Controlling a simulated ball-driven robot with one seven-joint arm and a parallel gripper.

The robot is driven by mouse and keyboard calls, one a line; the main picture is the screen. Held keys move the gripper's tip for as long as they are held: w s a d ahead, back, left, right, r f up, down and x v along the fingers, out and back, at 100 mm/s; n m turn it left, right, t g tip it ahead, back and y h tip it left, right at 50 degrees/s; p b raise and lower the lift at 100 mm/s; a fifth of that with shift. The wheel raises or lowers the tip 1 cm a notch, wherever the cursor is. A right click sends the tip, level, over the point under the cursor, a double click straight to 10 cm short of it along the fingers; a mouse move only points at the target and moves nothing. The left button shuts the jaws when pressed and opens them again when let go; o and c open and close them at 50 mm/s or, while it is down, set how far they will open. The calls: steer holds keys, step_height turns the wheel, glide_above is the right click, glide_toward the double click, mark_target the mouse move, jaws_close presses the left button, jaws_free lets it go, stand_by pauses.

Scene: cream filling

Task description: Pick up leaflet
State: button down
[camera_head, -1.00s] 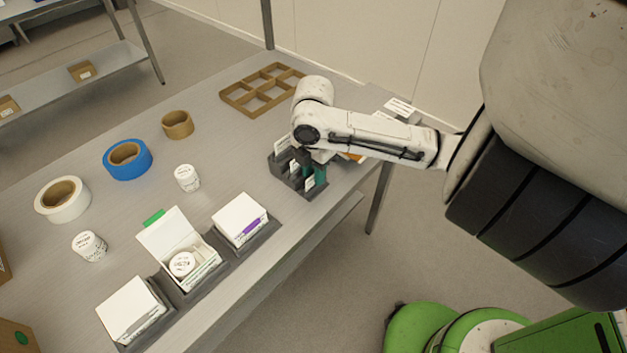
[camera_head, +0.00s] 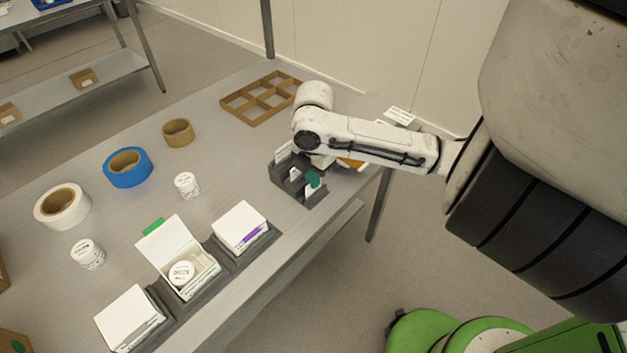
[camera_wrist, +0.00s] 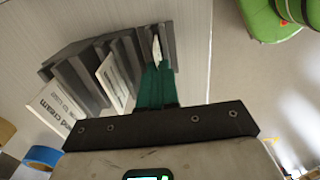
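The leaflets stand upright in a dark grey stepped holder (camera_head: 287,186) at the table's right front edge. The holder also shows in the wrist view (camera_wrist: 88,62). Two white leaflets with dark print lean in slots at the left of the wrist view, one larger (camera_wrist: 56,108) and one smaller (camera_wrist: 115,82). A third leaflet (camera_wrist: 156,50) stands nearly edge-on in the end slot. My gripper (camera_wrist: 156,72) has teal fingers drawn close together with this leaflet between their tips, and appears shut on it. In the head view, my gripper (camera_head: 313,179) is partly hidden by my arm.
Three cartons in grey holders line the front edge: a closed one (camera_head: 240,226), an open one holding a jar (camera_head: 182,273), and another white one (camera_head: 130,318). Tape rolls (camera_head: 127,167) and jars (camera_head: 187,185) stand behind. A brown divider tray (camera_head: 262,98) lies at the back.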

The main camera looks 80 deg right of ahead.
steer(key=shift+r, duration=0.5)
steer(key=a+r+p, duration=0.8)
steer(key=a+r, duration=0.3)
steer(key=a, duration=0.3)
steer(key=shift+w+r, duration=0.2)
